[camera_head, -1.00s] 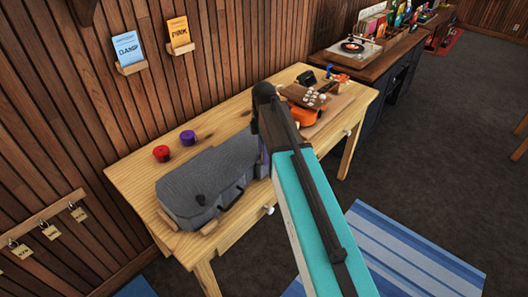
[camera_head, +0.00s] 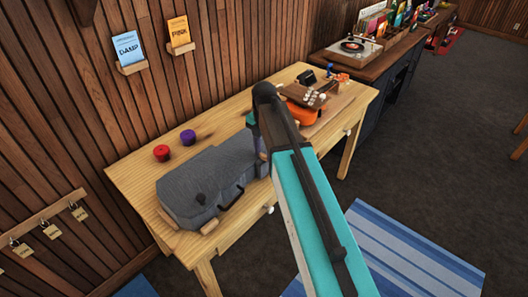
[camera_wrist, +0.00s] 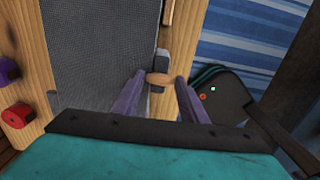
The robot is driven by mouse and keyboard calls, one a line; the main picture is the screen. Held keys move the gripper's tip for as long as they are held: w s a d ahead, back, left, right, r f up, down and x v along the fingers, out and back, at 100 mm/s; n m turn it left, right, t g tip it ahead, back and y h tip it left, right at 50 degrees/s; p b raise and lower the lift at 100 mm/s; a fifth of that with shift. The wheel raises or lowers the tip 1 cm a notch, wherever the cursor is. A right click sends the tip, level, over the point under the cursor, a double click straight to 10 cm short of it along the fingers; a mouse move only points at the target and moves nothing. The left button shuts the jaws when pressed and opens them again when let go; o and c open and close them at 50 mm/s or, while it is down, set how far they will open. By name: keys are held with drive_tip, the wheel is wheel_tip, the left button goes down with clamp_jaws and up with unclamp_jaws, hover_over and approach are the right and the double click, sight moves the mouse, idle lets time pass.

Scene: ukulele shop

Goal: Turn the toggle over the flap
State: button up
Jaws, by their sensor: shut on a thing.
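A grey ukulele case (camera_head: 205,180) lies on the wooden table; its grey lid also fills the upper left of the wrist view (camera_wrist: 95,55). At the lid's edge in the wrist view is a dark grey flap (camera_wrist: 162,60). A small oval wooden toggle (camera_wrist: 160,78) lies crosswise on it, with dark grey showing above and below. My gripper (camera_wrist: 162,80) has its two purple fingers at the toggle's ends and is shut on it. In the head view my arm hides the toggle and most of the gripper.
A red spool (camera_head: 161,153) and a purple spool (camera_head: 188,137) stand behind the case. An orange ukulele (camera_head: 305,113) lies further right on the table (camera_head: 135,170). A blue striped rug (camera_head: 400,255) lies on the floor in front.

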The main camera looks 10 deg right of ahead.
sight(264, 155)
drive_tip(key=o, duration=1)
drive_tip(key=shift+o, duration=0.2)
drive_tip(key=shift+r, duration=0.2)
wheel_tip(264, 155, up, 13)
drive_tip(key=b, duration=0.3)
drive_tip(key=shift+r, duration=0.2)
